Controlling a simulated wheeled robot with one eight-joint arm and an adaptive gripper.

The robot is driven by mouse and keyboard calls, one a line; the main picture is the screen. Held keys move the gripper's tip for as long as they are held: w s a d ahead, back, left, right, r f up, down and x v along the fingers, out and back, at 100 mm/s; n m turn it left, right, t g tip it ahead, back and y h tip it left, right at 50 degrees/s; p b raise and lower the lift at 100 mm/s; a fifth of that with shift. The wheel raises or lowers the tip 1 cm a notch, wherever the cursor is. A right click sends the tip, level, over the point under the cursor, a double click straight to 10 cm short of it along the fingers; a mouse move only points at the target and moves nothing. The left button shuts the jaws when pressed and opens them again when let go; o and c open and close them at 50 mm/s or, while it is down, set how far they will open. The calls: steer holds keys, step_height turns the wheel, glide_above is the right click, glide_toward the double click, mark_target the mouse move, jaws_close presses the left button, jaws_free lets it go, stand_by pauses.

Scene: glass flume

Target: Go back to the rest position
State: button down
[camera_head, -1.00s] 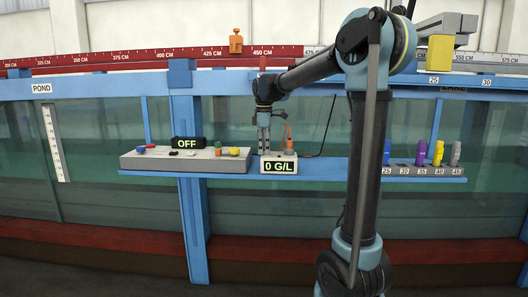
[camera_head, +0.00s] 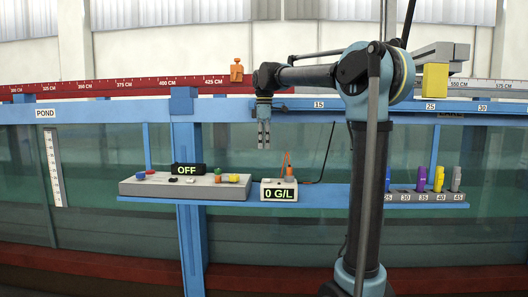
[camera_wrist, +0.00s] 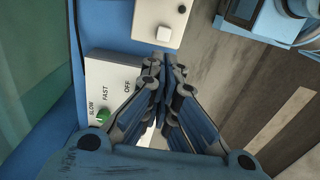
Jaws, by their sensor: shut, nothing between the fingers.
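My gripper (camera_head: 263,147) hangs pointing down in front of the blue flume beam, above the shelf and the small white meter box. Its fingers are together and hold nothing. In the wrist view my gripper (camera_wrist: 167,62) is also closed, with the floor, the control box and the meter box below it. The meter box (camera_head: 279,183) reads 0 G/L and has an orange probe (camera_head: 289,168) standing at its back right. The gripper is clear above the box and touches nothing.
A control box (camera_head: 150,187) with coloured knobs and an OFF display (camera_head: 188,169) sits on the blue shelf (camera_head: 325,195). An orange figure (camera_head: 236,70) and a yellow block (camera_head: 435,80) are up on the rail.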

stand_by(0.3)
steer(key=s+d+f+m+t, duration=0.1)
steer(key=s+d+f+m, duration=0.8)
steer(key=s+d+f, duration=0.55)
steer(key=s+d+f+m, duration=0.4)
steer(key=s+f, duration=0.5)
steer(key=f, duration=0.1)
steer(key=s+d+f+m+t, duration=0.1)
steer(key=s+d+f+m, duration=0.3)
steer(key=s+f, duration=0.5)
steer(key=shift+f, duration=0.85)
steer(key=shift+w+f, duration=0.2)
steer(key=shift+w, duration=0.2)
